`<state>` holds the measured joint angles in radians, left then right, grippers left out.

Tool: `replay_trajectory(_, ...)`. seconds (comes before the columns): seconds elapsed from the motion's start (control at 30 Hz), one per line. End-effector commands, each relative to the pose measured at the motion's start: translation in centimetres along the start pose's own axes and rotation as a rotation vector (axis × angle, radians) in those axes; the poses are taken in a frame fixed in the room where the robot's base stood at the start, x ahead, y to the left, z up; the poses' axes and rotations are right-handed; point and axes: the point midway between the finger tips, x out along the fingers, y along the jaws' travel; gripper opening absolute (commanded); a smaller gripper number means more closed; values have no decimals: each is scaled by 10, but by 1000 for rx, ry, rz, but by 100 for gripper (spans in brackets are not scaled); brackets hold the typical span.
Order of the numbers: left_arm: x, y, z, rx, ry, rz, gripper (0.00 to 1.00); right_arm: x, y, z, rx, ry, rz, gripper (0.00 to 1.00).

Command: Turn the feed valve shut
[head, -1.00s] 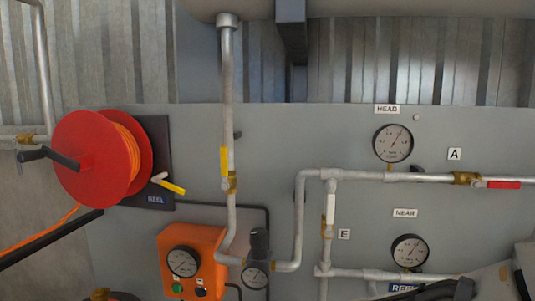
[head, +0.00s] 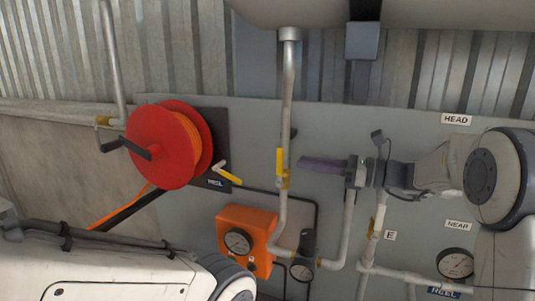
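A valve with a yellow lever (head: 280,161) sits on the vertical pipe (head: 288,85) that comes down from the tank (head: 400,14). Its lever points up along the pipe. No label naming it as the feed valve can be read. My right gripper (head: 301,164) reaches in from the right, its dark fingers pointing left, with the tips just right of the lever in the picture. I cannot tell whether they touch it. The fingers show edge-on as one slab, so their opening is unclear. My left arm shows at the lower left, but its gripper is out of view.
A red hose reel (head: 165,155) with a crank and a second yellow lever (head: 229,174) is on the left. An orange box (head: 256,220) with a gauge, and a small regulator (head: 304,262), sit below the pipe. My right arm hides much of the right-hand piping.

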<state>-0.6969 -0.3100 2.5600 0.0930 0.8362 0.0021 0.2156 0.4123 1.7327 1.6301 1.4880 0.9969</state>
Motion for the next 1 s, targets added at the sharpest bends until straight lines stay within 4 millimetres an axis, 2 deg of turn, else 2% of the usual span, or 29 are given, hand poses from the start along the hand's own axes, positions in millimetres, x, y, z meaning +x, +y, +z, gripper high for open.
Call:
replay_trajectory(0.17,-10,1,0,0,0,0,50,23,2,2,1,2,7,22)
replay_trajectory(0.4,-31,2,-2,0,0,0,50,69,2,2,0,4,7,22)
replay_trajectory(0.6,-41,3,-2,2,0,0,50,96,2,1,-2,4,6,22)
replay_trajectory(0.73,-44,3,-2,3,0,0,50,104,2,-1,-2,5,4,22)
replay_trajectory(1.0,-43,3,-2,3,0,0,50,105,2,-2,-3,5,3,22)
